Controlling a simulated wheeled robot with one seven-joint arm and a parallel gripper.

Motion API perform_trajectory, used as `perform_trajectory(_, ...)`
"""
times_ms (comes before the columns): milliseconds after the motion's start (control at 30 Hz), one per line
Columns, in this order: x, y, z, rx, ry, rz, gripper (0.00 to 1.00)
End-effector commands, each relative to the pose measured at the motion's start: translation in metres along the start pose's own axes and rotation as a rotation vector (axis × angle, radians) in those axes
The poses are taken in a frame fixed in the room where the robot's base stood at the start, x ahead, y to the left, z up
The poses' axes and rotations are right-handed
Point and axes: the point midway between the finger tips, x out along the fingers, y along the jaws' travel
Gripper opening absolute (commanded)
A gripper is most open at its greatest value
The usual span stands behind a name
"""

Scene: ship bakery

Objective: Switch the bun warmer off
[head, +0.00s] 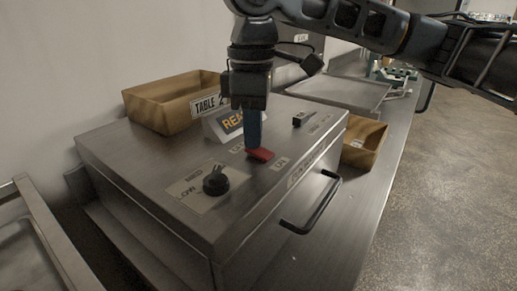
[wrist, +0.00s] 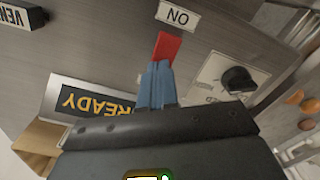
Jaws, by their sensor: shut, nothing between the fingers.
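The bun warmer (head: 150,215) is a steel box with a black front handle. On its top is a red rocker switch (head: 261,154) with an ON label (head: 280,163) on its front side. The label on its other side is mostly hidden by my gripper. The switch also shows in the wrist view (wrist: 167,46), beside the ON label (wrist: 177,16). My gripper (head: 254,147) is shut and empty, pointing down, with its blue fingertips at the end of the switch away from ON. They look in contact or very close; I cannot tell which. The fingers also show in the wrist view (wrist: 156,80).
A black dial (head: 216,181) is left of the switch and a black vent slider (head: 303,118) is to its right. A READY sign (head: 224,125) stands just behind my gripper. A wooden TABLE 2 box (head: 170,103) is at the back; another wooden bin (head: 364,142) is at right.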

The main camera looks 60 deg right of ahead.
Motion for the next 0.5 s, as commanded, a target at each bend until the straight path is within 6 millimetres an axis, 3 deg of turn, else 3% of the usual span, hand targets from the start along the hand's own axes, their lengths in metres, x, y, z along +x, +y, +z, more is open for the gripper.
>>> perform_trajectory(500, -0.0006, -0.0002, 0.0000, 0.000, 0.000, -0.001, 0.00)
